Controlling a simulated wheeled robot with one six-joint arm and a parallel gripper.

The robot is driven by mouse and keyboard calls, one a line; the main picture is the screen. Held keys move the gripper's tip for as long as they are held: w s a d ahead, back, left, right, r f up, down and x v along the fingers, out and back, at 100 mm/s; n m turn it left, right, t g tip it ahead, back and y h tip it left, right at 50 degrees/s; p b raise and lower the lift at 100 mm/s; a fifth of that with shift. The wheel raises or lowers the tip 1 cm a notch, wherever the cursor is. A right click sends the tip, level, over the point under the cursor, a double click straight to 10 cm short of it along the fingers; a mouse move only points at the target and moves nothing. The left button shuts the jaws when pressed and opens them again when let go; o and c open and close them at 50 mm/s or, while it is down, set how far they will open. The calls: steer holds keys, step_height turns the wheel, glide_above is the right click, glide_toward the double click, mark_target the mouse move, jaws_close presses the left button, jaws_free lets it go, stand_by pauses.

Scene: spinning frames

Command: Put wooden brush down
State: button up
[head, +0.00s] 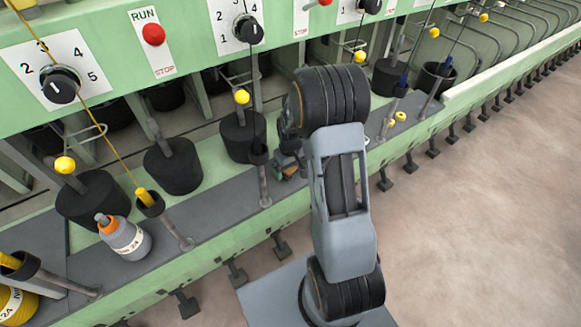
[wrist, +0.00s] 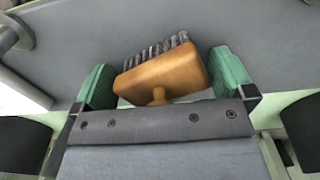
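The wooden brush (wrist: 165,75) has an orange-brown wooden block with a small knob and dark bristles. In the wrist view it sits between the two green fingertips of my gripper (wrist: 163,84), slightly tilted, bristles pointing away from the gripper body. In the head view my gripper (head: 288,160) is low at the grey ledge (head: 225,197) of the machine, partly hidden behind my arm. Only a small brown bit of the brush shows there. I cannot tell whether the brush touches the ledge.
A grey bottle with an orange collar (head: 130,241) stands on the ledge at left. Black rollers (head: 172,166) and upright spindles (head: 265,178) line the machine. Dials and a red button (head: 153,34) are on the green panel above.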

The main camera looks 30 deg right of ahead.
step_height(320, 180, up, 12)
steer(key=shift+r+p, duration=0.2)
steer(key=shift+p, duration=0.55)
steer(key=shift+s+f, duration=0.1)
